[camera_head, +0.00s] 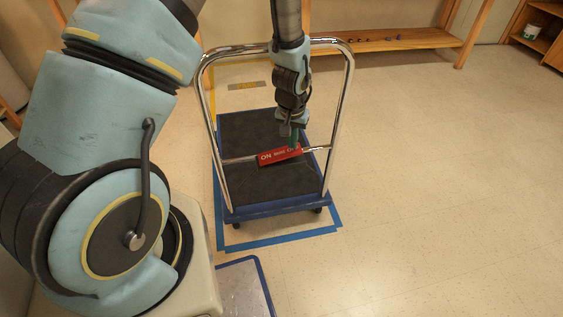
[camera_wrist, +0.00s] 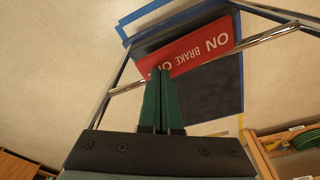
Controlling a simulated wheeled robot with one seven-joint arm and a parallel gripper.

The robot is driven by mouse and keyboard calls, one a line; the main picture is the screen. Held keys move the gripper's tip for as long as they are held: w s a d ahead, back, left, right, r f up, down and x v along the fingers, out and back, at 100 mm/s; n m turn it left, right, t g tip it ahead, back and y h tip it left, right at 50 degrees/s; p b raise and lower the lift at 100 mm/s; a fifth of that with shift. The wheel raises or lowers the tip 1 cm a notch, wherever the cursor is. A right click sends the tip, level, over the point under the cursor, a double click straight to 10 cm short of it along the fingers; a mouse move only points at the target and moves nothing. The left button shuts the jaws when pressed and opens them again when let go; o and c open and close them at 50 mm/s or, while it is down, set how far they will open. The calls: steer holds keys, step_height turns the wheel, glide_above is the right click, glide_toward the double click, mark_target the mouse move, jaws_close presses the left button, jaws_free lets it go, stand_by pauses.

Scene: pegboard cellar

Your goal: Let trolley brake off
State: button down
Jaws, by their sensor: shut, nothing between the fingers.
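The trolley has a dark deck with a blue rim (camera_head: 276,211) and a chrome push handle (camera_head: 340,100). A red brake plate (camera_head: 272,158) sits on the handle's crossbar; it also shows in the wrist view (camera_wrist: 190,48). It reads ON at its left end, BRAKE in the middle and O at the right, where my fingers hide the rest. The plate is tilted, its ON end lower in the head view. My gripper (camera_head: 294,146) is shut and empty, its green fingertips (camera_wrist: 160,74) over the O end. I cannot tell if they touch it.
Blue tape (camera_head: 285,238) marks the floor around the trolley. A grey panel with a blue edge (camera_head: 243,287) lies in front of it. A wooden bench (camera_head: 390,40) stands behind, shelves (camera_head: 542,42) at the far right. The floor at right is clear.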

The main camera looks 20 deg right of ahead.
steer(key=shift+f+b, duration=0.4)
steer(key=shift+f, duration=0.25)
steer(key=shift+r, duration=0.1)
steer(key=shift+r+p, duration=2.8)
steer(key=shift+r, duration=0.7)
steer(key=shift+s+f, duration=0.1)
